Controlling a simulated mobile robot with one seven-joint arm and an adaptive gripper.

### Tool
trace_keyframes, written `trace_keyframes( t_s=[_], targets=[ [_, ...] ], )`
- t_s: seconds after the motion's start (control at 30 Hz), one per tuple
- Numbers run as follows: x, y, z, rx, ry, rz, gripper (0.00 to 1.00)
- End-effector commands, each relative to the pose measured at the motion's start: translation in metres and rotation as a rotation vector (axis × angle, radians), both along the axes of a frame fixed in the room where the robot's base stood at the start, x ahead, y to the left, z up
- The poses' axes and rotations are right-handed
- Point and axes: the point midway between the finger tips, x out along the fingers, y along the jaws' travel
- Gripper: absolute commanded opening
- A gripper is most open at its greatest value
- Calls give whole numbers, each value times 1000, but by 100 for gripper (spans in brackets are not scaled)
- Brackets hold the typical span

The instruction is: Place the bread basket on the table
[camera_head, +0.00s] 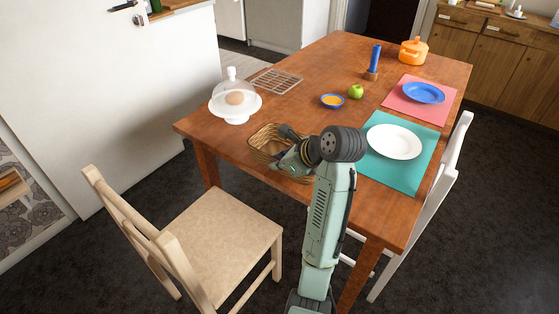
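The woven bread basket (262,141) is at the near left edge of the wooden table (329,64). Its rim shows around my gripper, and the rest is hidden behind my arm. I cannot tell whether its underside touches the tabletop. My gripper (280,158) is at the basket, over its right part. Its fingertips are hidden against the basket, so I cannot tell whether they are closed on it.
A white plate (394,141) lies on a teal mat (401,183). A wooden chair (215,243) stands in front.

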Motion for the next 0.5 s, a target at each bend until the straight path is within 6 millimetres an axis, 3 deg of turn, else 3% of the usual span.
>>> trace_keyframes(
  t_s=[0.23, 0.5],
  targets=[
    [54, -1, -1, 0, 4, -3, 0],
    [71, -2, -10, -1, 4, -4, 0]
  ],
)
